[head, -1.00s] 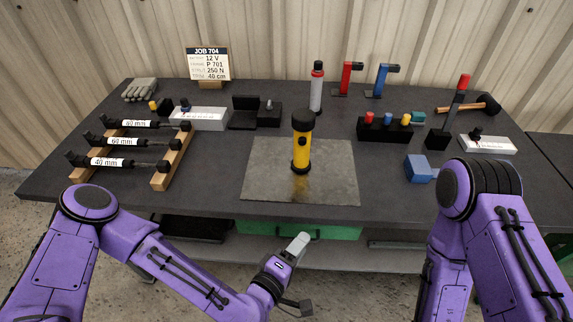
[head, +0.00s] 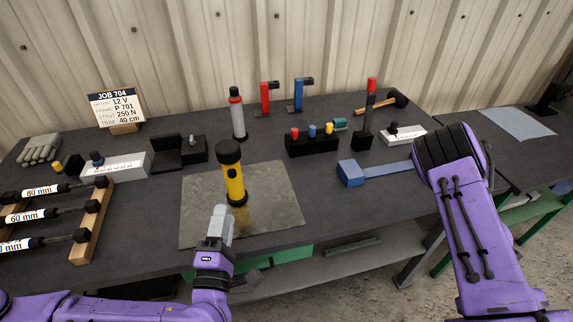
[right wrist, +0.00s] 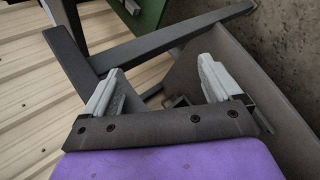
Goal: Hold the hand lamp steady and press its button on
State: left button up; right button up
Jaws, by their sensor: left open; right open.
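The hand lamp (head: 234,178) is yellow with a black head and black base. It stands upright on a grey metal sheet (head: 280,205) on the dark workbench. A small dark spot shows on its yellow body; I cannot tell if it is the button. My left gripper (head: 219,222) is in front of the lamp, close to its lower left in the picture, apart from it and empty. My right gripper (right wrist: 155,92) is open and empty in the right wrist view, low by the bench frame. In the head view it is hidden below my right arm.
Struts on a wooden rack (head: 92,222) stand at the left. A red-topped grey canister (head: 237,115) is behind the lamp. A block with coloured plugs (head: 314,142) and a blue block with a strap (head: 350,173) are to the right. The sheet around the lamp is clear.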

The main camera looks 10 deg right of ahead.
jog(key=w+d+r+n+t, duration=0.2)
jog(key=w+d+r+n, duration=0.15)
jog(key=d+r, duration=0.4)
jog(key=w+d+r+n+t, duration=0.25)
jog(key=d+r+n, duration=0.2)
jog(key=r, duration=0.65)
jog(key=w+a+m+t+y, duration=0.2)
jog(key=w+a+y, duration=0.3)
jog(key=a, duration=0.8)
jog(key=w+a+m+t+y, duration=0.25)
jog(key=w+a, duration=0.45)
jog(key=a, duration=0.6)
jog(key=w+a+m+t+y, duration=0.25)
jog(key=w+a+y, duration=0.3)
jog(key=a, duration=0.65)
jog(key=g+y, duration=0.4)
jog(key=y, duration=0.4)
send_near(223, 151)
jog(key=w, duration=0.1)
jog(key=w+f, duration=0.1)
jog(key=shift+w+f, duration=0.25)
jog(key=shift+f, duration=0.1)
jog(key=shift+w+a, duration=0.1)
jog(key=shift+a, duration=0.1)
jog(key=x, duration=1)
jog(key=shift+w+d+f, duration=0.1)
jog(key=shift+f, duration=0.15)
